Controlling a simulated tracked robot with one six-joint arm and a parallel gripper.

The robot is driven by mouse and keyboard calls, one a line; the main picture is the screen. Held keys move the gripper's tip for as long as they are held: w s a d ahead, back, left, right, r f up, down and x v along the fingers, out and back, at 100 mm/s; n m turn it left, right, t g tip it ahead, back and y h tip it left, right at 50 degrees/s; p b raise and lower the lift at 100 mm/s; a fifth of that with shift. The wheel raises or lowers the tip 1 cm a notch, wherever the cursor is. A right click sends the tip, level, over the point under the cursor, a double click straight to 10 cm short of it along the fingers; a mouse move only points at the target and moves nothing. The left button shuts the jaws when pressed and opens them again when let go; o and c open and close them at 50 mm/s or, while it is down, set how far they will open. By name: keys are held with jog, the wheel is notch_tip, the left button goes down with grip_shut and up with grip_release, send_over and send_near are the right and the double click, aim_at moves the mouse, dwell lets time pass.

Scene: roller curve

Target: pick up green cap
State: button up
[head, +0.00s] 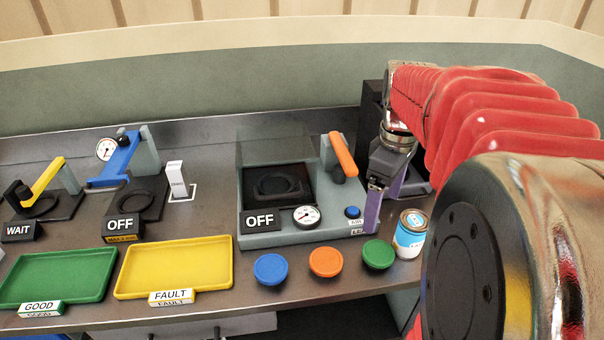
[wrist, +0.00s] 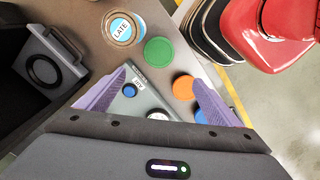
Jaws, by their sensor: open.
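The green cap (head: 378,254) lies on the bench near its front edge, right of the orange cap (head: 325,262) and the blue cap (head: 270,268). In the wrist view the green cap (wrist: 159,51) shows ahead of my open gripper (wrist: 166,82), beyond the fingertips and apart from them. The purple fingers are spread with nothing between them. In the head view my gripper (head: 376,205) hangs beside the right side of the grey test station (head: 298,238), behind the green cap.
A can (head: 410,234) with a blue label stands just right of the green cap. A yellow FAULT tray (head: 174,268) and a green GOOD tray (head: 58,276) lie to the left. An orange-handled lever (head: 343,155) rises from the grey station. The bench's front edge is close to the caps.

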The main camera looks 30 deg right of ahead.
jog(key=shift+d, duration=0.4)
jog(key=shift+f, duration=0.1)
send_over(374, 249)
jog(key=shift+s+f, duration=0.1)
jog(key=shift+f, duration=4.15)
jog(key=shift+f, duration=2.6)
jog(key=shift+d, duration=0.1)
jog(key=shift+c, duration=0.2)
jog(key=c, duration=1.1)
